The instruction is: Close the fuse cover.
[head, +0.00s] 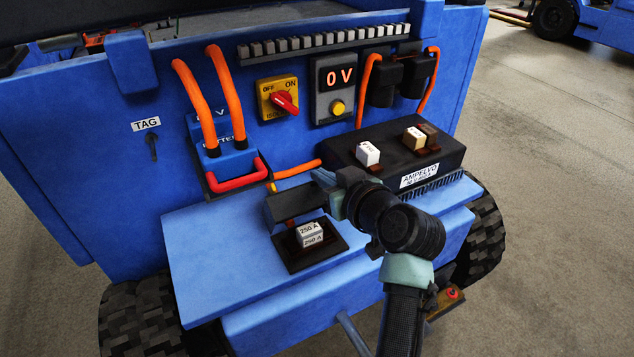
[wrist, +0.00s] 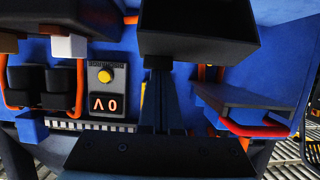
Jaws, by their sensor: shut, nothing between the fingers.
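The fuse cover (head: 292,204) is a dark box-like lid, raised and standing open at the back of a black fuse base (head: 292,263). A white fuse block (head: 310,232) marked 250 A sits uncovered on that base. My gripper (head: 324,178) is shut and empty, at the upper right end of the cover. In the wrist view, which is upside down, my shut fingers (wrist: 165,95) point toward a dark box (wrist: 200,32) that looks like the cover. I cannot tell whether the fingers touch it. My arm hides part of the cover's right side.
A black fuse box (head: 400,150) with two blocks stands behind on the right. A red handle (head: 236,180) and orange cables (head: 195,100) are on the left. A red switch (head: 284,102) and a 0 V display (head: 338,77) are on the panel. The blue ledge (head: 215,260) has bare room left.

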